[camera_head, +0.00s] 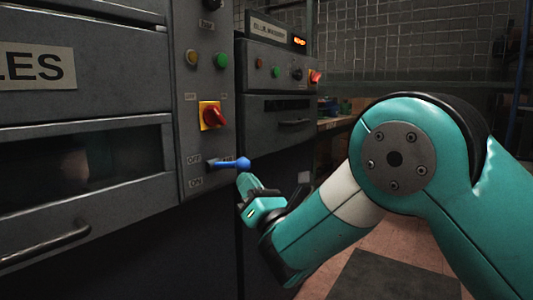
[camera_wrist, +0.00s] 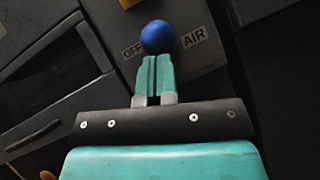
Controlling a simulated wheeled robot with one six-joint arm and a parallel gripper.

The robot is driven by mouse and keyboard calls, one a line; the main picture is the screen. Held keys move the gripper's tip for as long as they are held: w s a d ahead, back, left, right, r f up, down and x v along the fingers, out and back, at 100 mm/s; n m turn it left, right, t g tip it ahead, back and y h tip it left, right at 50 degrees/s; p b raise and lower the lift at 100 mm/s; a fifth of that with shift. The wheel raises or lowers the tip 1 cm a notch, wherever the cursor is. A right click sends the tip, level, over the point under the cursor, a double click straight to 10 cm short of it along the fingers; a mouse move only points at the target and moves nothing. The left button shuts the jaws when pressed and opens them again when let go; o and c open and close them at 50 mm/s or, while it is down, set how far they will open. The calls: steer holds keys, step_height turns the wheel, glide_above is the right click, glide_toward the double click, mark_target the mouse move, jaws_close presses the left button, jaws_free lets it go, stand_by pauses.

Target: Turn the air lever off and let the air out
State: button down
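The air lever (camera_head: 235,163) is blue with a round knob and sticks out to the right from the grey machine panel. Its pivot lies between an OFF label above and an ON label below. In the wrist view its blue knob (camera_wrist: 158,37) sits just beyond my fingertips, between the OFF and AIR labels. My gripper (camera_head: 246,184) is just below the knob, with its two teal fingers (camera_wrist: 155,60) together and nothing visible between them. I cannot tell whether the fingertips touch the knob.
A red rotary switch on a yellow plate (camera_head: 211,115) sits above the lever, with green (camera_head: 222,60) and yellow (camera_head: 192,57) buttons higher up. A drawer handle (camera_head: 45,245) juts out at the lower left. A second machine (camera_head: 280,90) stands behind. Tiled floor is open at the lower right.

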step_height(320, 180, up, 3)
steer(key=g+p, duration=0.2)
steer(key=p, duration=0.7)
steer(key=shift+r+n+h, duration=0.15)
steer(key=shift+n+h, duration=0.15)
steer(key=shift+n, duration=0.1)
steer(key=p, duration=0.4)
steer(key=shift+r+g, duration=0.2)
steer(key=shift+g, duration=0.1)
steer(key=shift+r+p, duration=0.35)
steer(key=shift+p, duration=0.25)
steer(key=shift+s+f+b, duration=0.1)
steer(key=shift+f+b, duration=0.25)
steer(key=shift+b, duration=0.2)
steer(key=b, duration=1.5)
glide_toward(243, 163)
steer(key=s+d+f, duration=0.2)
steer(key=s, duration=0.1)
steer(key=shift+s+a, duration=0.15)
